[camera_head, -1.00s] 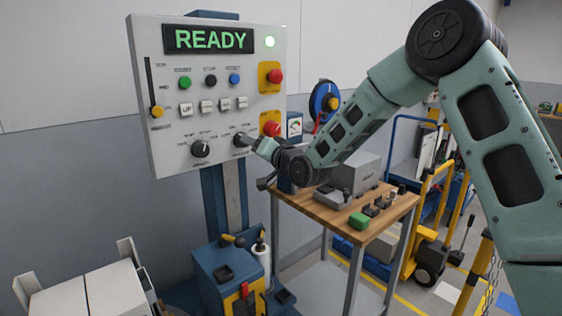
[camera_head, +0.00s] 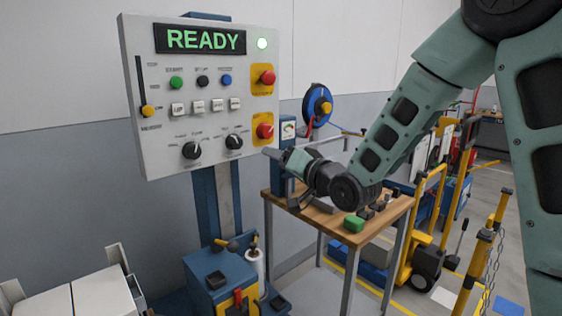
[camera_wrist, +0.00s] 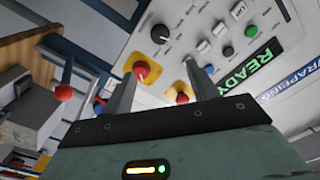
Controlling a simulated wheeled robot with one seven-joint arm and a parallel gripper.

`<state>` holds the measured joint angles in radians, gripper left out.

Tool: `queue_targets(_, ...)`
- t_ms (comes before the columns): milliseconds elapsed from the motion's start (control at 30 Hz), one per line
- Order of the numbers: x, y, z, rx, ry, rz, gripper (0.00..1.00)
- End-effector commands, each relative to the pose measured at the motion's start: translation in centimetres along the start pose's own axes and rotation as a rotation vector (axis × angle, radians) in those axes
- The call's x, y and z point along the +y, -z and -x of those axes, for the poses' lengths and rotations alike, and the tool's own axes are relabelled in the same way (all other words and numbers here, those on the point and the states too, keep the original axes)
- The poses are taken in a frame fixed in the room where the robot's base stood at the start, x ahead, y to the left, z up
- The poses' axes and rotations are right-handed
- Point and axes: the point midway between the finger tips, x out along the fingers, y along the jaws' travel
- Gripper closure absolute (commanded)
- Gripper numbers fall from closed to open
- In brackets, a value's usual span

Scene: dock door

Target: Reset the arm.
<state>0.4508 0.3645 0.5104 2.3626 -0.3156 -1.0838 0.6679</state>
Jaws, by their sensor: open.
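My gripper (camera_head: 270,153) is in front of the lower right edge of the control panel (camera_head: 150,110), apart from the knobs. In the wrist view my gripper (camera_wrist: 160,90) has its two fingers spread, with nothing held between them. Two black rotary knobs (camera_head: 191,150) (camera_head: 234,142) sit along the bottom. Two red mushroom buttons (camera_head: 267,77) (camera_head: 265,131) on yellow plates sit at the right.
A yellow hand truck (camera_head: 425,225) and yellow posts (camera_head: 480,260) stand farther right. A blue machine (camera_head: 215,275) stands below the panel.

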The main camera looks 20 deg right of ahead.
Motion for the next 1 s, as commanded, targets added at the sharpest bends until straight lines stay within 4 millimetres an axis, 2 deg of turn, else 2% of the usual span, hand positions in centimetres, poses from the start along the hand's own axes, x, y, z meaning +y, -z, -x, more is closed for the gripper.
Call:
queue_targets(200, 0.0, 0.0, 0.0, 0.0, 0.0, 0.0, 0.42)
queue_targets(300, -0.4, -0.8, 0.0, -0.03, -0.011, 0.016, 0.42)
queue_targets(367, -1.0, -2.2, 0.1, -0.08, -0.031, 0.041, 0.42)
queue_targets(467, -2.4, -6.0, 0.8, -0.224, -0.085, 0.119, 0.42)
queue_targets(533, -3.5, -9.3, 2.1, -0.358, -0.13, 0.193, 0.42)
queue_targets(667, -5.2, -15.0, 6.3, -0.626, -0.203, 0.34, 0.42)
queue_targets(767, -6.5, -18.6, 10.8, -0.834, -0.238, 0.452, 0.42)
queue_targets(800, -6.9, -19.8, 12.8, -0.919, -0.248, 0.496, 0.42)
queue_targets(900, -7.9, -22.1, 18.2, -1.128, -0.26, 0.598, 0.42)
queue_targets(1000, -8.7, -23.3, 23.3, -1.312, -0.257, 0.681, 0.42)
